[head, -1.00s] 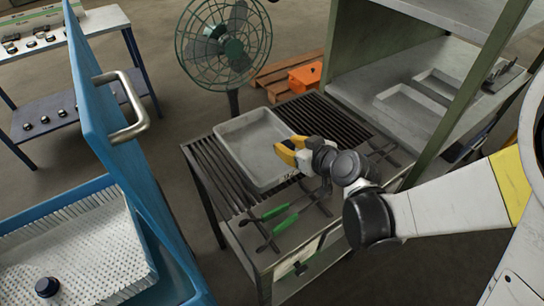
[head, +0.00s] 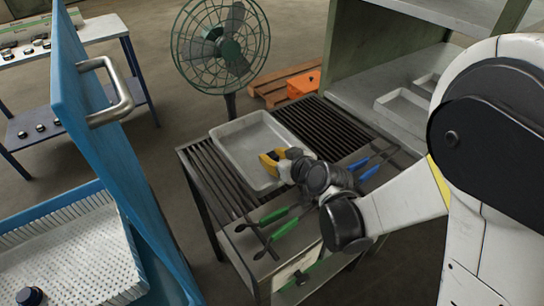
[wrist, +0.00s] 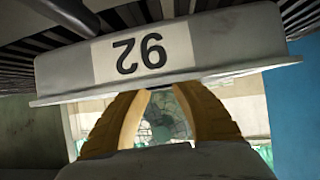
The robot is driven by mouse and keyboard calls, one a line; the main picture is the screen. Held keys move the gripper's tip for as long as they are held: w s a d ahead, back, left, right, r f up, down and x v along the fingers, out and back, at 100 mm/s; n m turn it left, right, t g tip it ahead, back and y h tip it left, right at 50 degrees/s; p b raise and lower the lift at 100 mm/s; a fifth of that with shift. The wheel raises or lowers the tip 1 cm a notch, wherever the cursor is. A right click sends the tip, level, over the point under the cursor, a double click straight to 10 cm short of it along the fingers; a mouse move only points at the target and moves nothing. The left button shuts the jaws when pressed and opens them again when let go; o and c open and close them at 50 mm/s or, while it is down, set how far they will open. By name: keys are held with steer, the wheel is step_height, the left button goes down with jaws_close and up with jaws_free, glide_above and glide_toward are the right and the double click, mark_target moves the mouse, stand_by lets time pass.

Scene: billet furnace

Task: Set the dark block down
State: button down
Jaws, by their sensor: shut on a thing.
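My gripper (head: 268,161), with yellow fingers, is at the right side of a shallow grey tray (head: 232,133) in the head view. In the wrist view the fingers (wrist: 165,100) point past the rim of a grey wall bearing an upside-down "92" label (wrist: 143,52). The fingertips are hidden behind that rim, and a gap shows between the fingers lower down. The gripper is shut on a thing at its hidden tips. I cannot make out the dark block itself in either view. Whether it touches the tray floor cannot be told.
The tray lies on a slatted table (head: 206,178). Green-handled tongs (head: 273,214) and blue-handled tongs (head: 370,171) lie along its near side. A blue door (head: 110,140) stands at left, a fan (head: 221,47) behind, and a green-posted shelf (head: 395,82) at right.

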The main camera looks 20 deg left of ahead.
steer(key=c, duration=1.2)
jaws_free()
steer(key=shift+s+d+r, duration=0.15)
steer(key=shift+r, duration=0.15)
steer(key=s+d+r+m+h+p, duration=0.1)
steer(key=s+d+r+m+h, duration=0.2)
steer(key=s+d, duration=0.3)
steer(key=s+d+r+m+g+h+p, duration=0.1)
steer(key=s+d+r+m+h, duration=0.2)
steer(key=d, duration=1.3)
steer(key=s+d+r+m+h+p, duration=0.2)
steer(key=s+d+r+m+h, duration=0.1)
steer(key=s+d+r, duration=0.4)
steer(key=shift+s+d+r, duration=0.15)
steer(key=shift+s+d, duration=0.4)
steer(key=shift+d, duration=0.3)
steer(key=shift+s+d+r, duration=0.1)
steer(key=shift+s+d, duration=0.45)
steer(key=shift+d, duration=0.25)
steer(key=shift+s+d+r, duration=0.15)
steer(key=shift+s+d, duration=0.4)
steer(key=shift+d, duration=0.3)
